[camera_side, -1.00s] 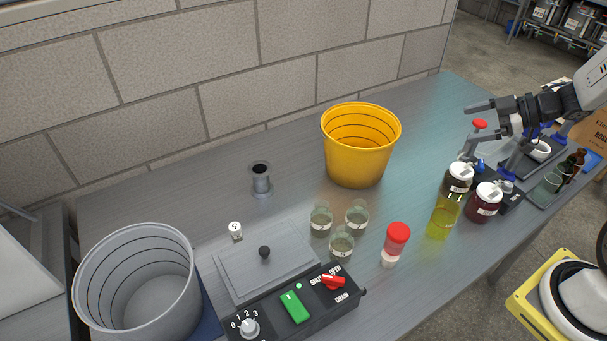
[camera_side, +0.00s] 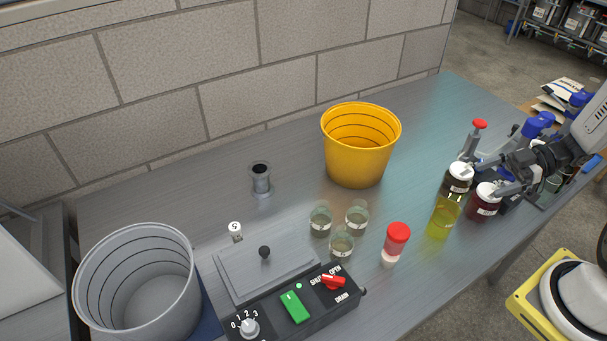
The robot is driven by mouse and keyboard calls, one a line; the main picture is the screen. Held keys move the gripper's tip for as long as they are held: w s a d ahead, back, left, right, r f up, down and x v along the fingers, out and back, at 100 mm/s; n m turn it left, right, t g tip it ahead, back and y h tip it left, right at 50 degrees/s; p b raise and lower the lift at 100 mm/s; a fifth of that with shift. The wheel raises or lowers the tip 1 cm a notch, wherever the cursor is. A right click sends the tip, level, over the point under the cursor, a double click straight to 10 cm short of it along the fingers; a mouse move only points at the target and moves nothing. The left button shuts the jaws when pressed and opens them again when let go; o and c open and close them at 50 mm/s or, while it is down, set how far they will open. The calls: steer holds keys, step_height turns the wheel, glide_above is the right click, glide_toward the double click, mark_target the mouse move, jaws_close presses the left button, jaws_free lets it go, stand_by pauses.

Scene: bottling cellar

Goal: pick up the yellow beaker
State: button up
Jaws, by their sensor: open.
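The yellow beaker (camera_side: 440,222) is a clear yellow glass standing upright on the metal bench, right of centre. A dark jar with a white lid (camera_side: 459,171) stands just behind it and overlaps its upper part in the picture. My gripper (camera_side: 482,174) is open and empty, up and to the right of the beaker. Its two fingers point left, near the white lids of two jars. I cannot tell whether a finger touches a lid.
A dark red jar (camera_side: 481,206) stands right of the beaker. A red-capped shaker (camera_side: 395,243) and several small glasses (camera_side: 357,217) stand to its left. A large yellow bucket (camera_side: 357,165) is behind. The bench is clear between bucket and beaker.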

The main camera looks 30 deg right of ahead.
glide_toward(436, 214)
steer(key=shift+s+d+f, duration=0.1)
steer(key=shift+s+d, duration=0.05)
steer(key=shift+d, duration=0.35)
steer(key=shift+x, duration=1.3)
steer(key=shift+a, duration=0.1)
steer(key=shift+x, duration=2.5)
steer(key=shift+f, duration=0.1)
steer(key=c, duration=1)
steer(key=shift+c, duration=0.2)
step_height(436, 214, up, 10)
